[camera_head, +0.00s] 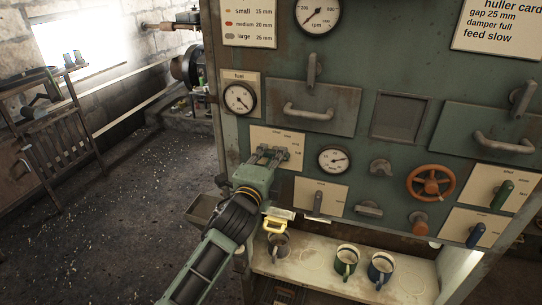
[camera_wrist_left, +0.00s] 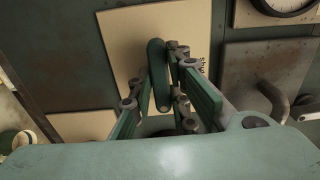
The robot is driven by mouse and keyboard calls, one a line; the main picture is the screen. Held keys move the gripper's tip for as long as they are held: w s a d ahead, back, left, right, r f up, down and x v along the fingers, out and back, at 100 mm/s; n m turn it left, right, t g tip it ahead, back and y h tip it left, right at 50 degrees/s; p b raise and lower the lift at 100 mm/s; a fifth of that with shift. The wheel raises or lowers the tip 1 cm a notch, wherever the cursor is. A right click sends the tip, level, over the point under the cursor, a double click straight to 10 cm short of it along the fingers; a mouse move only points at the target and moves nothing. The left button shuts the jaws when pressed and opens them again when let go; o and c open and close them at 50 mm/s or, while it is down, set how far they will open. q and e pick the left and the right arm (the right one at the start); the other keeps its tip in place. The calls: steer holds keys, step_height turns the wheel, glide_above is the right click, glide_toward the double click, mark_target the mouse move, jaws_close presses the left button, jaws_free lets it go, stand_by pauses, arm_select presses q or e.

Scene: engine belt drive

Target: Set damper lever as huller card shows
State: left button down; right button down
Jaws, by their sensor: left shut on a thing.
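The huller card (camera_head: 497,30) at the upper right of the panel reads gap 25 mm, damper full, feed slow. My left gripper (camera_head: 270,154) is at a pale labelled plate (camera_head: 293,138) on the left of the panel, and its fingers cover much of it. In the left wrist view a green lever (camera_wrist_left: 157,72) stands between the fingers, which are shut on it. The word "shut" shows beside the fingers there. The plate's other markings are too small to read. My right gripper is not in view.
Close by are a fuel gauge (camera_head: 239,98), a drawer handle (camera_head: 308,112) and a small dial (camera_head: 334,159). A grey lever (camera_head: 317,203) is just below right. An orange handwheel (camera_head: 431,183) and a green-handled lever (camera_head: 502,194) are farther right. Mugs (camera_head: 346,262) stand on the shelf below.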

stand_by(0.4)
arm_select(q)
steer(key=c, duration=1.7)
jaws_free()
steer(key=v, duration=1.2)
